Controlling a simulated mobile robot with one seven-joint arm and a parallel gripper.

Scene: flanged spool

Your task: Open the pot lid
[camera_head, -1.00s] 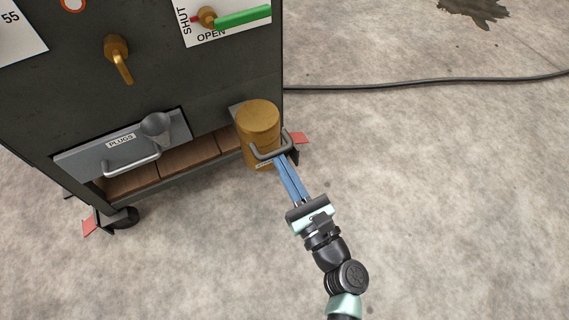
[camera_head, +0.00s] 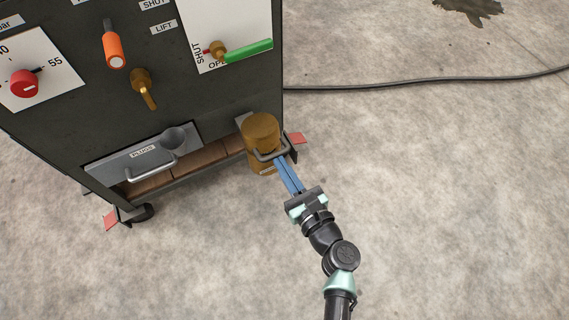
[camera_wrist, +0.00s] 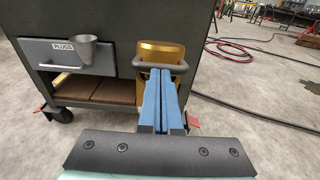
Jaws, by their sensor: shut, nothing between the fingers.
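The pot is a brass-coloured cylinder (camera_head: 261,130) on the lower right corner of the dark cabinet, with a grey bar handle (camera_head: 271,155) across its front. The pot also shows in the wrist view (camera_wrist: 160,50), with the handle (camera_wrist: 163,67) in front of it. My gripper (camera_head: 279,161) has its long blue fingers together, with tips at the handle. In the wrist view the fingertips (camera_wrist: 160,70) are just below or at the bar; I cannot tell whether they touch it. The fingers hide part of the pot's lower front. The pot's top looks closed.
A grey drawer marked PLUGS (camera_head: 145,155) with a bar handle and a grey funnel-like cup (camera_head: 173,139) is left of the pot. Above are a brass lever (camera_head: 145,88) and a green handle (camera_head: 247,49). A black hose (camera_head: 420,82) crosses the floor.

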